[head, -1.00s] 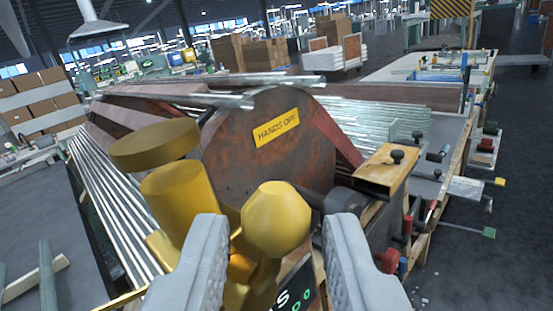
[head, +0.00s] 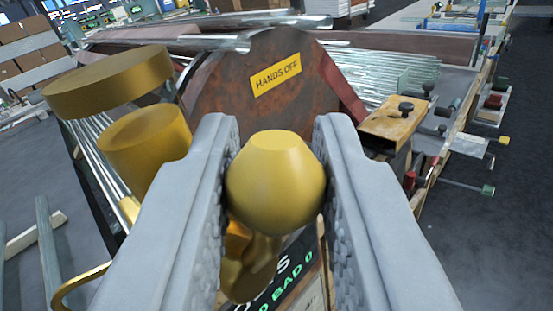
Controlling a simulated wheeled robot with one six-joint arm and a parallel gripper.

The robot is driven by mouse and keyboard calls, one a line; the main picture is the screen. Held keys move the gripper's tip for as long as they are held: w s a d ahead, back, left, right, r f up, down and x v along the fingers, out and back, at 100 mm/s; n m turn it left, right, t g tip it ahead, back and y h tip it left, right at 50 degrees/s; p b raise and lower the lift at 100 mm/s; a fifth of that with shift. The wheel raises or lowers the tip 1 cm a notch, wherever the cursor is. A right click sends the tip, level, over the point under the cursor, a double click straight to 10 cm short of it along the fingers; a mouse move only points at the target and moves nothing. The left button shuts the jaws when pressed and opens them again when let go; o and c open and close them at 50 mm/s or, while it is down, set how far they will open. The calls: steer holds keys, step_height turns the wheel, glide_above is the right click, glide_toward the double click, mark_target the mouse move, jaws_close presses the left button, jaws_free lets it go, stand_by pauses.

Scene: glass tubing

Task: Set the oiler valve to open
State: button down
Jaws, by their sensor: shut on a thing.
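The oiler is a brass fitting. Its rounded, faceted valve knob (head: 275,187) is at the middle of the head view. A brass cup (head: 146,145) stands to the left of the knob, with a wide brass disc lid (head: 108,80) tilted above it. My gripper (head: 277,150) has one grey finger on each side of the knob, and the fingers are shut on it. The lower brass body and stem show in part below the knob, between the fingers. The rest is hidden by the fingers.
Behind stands a rusty round plate with a yellow "HANDS OFF" sign (head: 277,75). Bundles of glass tubes (head: 390,85) lie behind it. A wooden block with a black knob (head: 396,122) is at the right. A dark sign with green lettering (head: 285,280) is below. Open floor lies at far right.

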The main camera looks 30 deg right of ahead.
steer(key=c, duration=2.2)
jaws_free()
steer(key=shift+a+n+t, duration=0.25)
steer(key=shift+n+t, duration=0.25)
steer(key=c, duration=1.5)
jaws_free()
steer(key=shift+c, duration=0.2)
steer(key=v, duration=1.7)
steer(key=shift+a+f, duration=0.25)
steer(key=shift+a, duration=0.05)
